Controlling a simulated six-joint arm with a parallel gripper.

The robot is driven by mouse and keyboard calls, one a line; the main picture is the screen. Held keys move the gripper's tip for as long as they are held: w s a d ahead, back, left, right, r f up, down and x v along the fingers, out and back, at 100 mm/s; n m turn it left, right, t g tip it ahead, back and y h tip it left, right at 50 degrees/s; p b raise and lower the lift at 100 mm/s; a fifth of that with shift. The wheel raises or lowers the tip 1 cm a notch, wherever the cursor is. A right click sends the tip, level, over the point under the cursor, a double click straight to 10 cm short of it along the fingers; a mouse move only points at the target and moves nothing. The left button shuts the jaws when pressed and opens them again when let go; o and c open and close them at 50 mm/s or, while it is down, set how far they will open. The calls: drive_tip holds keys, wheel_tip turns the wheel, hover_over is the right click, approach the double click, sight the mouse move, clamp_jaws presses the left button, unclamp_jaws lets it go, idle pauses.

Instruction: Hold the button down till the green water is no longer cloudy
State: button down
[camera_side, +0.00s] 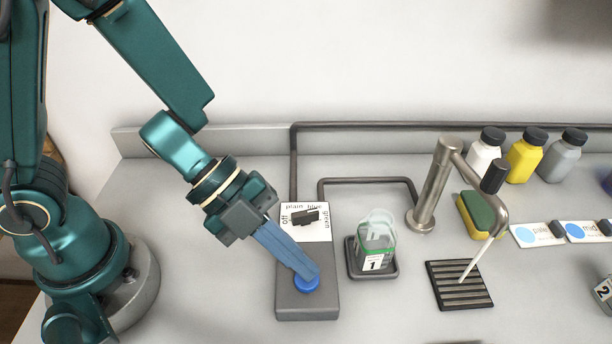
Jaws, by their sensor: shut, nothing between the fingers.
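A grey control box (307,308) has a blue button (306,286) near its front end. My gripper (309,277) is shut and empty, its blue fingers pointing down with their tips at the button and seemingly touching it. How far the button is pressed is hidden by the tips. A black selector knob (304,217) sits on a white label reading off, plain, blue and green; its bar lies slantwise, with one end toward green. A metal spout (434,186) lets a whitish, cloudy-looking stream (476,259) fall onto a black slotted drain (459,292). No clear green shows in the stream.
A clear jar (376,240) with a green band and label 1 stands on a dark tray (358,273) right of the box. A sponge (481,214), white, yellow and grey bottles (526,155), and sample cards (537,236) are at the right. Dark pipes run behind.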

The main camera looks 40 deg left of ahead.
drive_tip(key=shift+r, duration=1)
drive_tip(key=shift+r, duration=2.5)
